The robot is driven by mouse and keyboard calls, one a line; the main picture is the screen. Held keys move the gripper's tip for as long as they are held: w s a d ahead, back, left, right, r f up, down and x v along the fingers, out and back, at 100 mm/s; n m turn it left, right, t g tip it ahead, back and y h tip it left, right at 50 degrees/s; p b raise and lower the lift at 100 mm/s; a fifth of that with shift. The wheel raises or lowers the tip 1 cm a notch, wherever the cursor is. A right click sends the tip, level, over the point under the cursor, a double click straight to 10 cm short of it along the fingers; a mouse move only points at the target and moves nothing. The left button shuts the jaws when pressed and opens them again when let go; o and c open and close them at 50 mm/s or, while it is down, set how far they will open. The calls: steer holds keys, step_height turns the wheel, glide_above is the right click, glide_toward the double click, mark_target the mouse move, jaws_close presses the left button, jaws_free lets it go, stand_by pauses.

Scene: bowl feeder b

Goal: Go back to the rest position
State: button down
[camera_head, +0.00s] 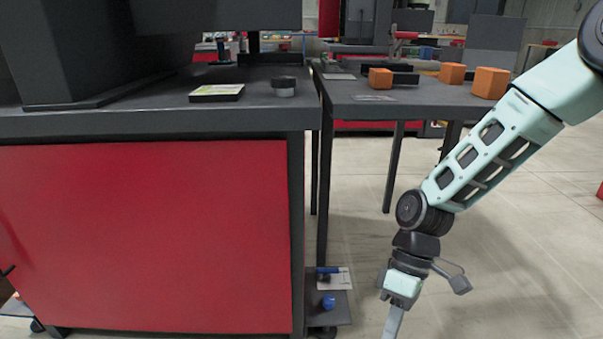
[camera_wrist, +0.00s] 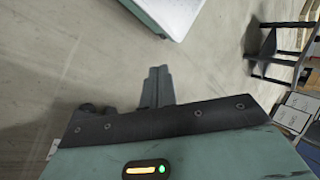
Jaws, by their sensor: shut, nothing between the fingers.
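My gripper (camera_head: 393,322) hangs at the end of my arm at the lower right of the head view, pointing down over the open floor. It is to the right of the red-panelled cabinet and in front of the right-hand table. In the wrist view my gripper (camera_wrist: 158,72) shows two grey fingers side by side, shut, with nothing between them. The floor lies beyond the fingertips. The bottom of the gripper is cut off by the lower edge of the head view.
A dark workbench with a red front panel (camera_head: 150,235) fills the left. A dark table (camera_head: 420,98) holds several orange blocks (camera_head: 490,83). A low shelf (camera_head: 335,308) with a blue item stands between bench and gripper. The floor (camera_head: 520,250) at right is clear.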

steer(key=s+a+r+m+t+h+p, duration=0.1)
steer(key=s+r+m+t, duration=0.15)
steer(key=s+r, duration=0.45)
steer(key=s+r+m+t+h+p, duration=0.15)
steer(key=s+r+t, duration=0.3)
steer(key=r, duration=0.55)
step_height(320, 180, up, 38)
steer(key=n+p, duration=0.1)
steer(key=p, duration=3.7)
steer(key=shift+f+g, duration=0.2)
steer(key=shift+g, duration=0.2)
